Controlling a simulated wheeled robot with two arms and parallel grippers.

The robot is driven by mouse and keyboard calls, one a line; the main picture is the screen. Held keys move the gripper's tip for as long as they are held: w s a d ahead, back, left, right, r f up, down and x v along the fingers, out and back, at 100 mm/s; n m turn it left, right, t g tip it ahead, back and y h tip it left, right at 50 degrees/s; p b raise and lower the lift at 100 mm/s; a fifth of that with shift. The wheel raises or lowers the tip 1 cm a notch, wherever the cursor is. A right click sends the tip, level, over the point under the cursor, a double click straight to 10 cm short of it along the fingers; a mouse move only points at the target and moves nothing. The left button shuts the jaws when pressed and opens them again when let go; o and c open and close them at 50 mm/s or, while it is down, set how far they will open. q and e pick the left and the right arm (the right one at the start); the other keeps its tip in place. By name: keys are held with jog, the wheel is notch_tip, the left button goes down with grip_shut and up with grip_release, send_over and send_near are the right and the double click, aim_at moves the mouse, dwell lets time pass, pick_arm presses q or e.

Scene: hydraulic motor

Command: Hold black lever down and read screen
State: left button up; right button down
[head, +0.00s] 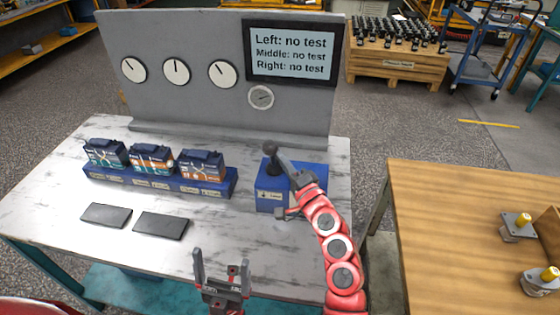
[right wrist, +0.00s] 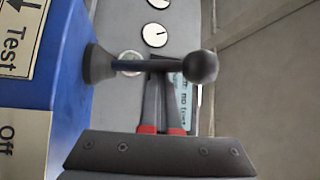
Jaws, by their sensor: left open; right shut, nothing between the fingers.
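The black lever (head: 270,149) has a round knob and stands roughly upright on a blue box (head: 269,196) at the table's right side. In the right wrist view the lever's knob (right wrist: 202,67) points right, and the blue box (right wrist: 66,60) carries "Test" and "Off" labels. My right gripper (head: 281,160) is shut and empty, its fingertips at the lever's shaft; I cannot tell whether they touch. The screen (head: 291,54) reads "Left: no test", "Middle: no test", "Right: no test". My left gripper (head: 221,268) is open and empty near the table's front edge.
Several dark blue units (head: 152,158) sit in a blue rack (head: 160,179) at left. Two dark flat plates (head: 161,225) lie before it. Several dials (head: 176,71) are on the grey panel (head: 210,105). A wooden table (head: 450,220) stands at right.

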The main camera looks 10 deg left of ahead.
jog(key=shift+s+f, duration=0.2)
jog(key=shift+s, duration=0.15)
jog(key=shift+s+a+f, duration=0.15)
dwell(1.9)
dwell(0.7)
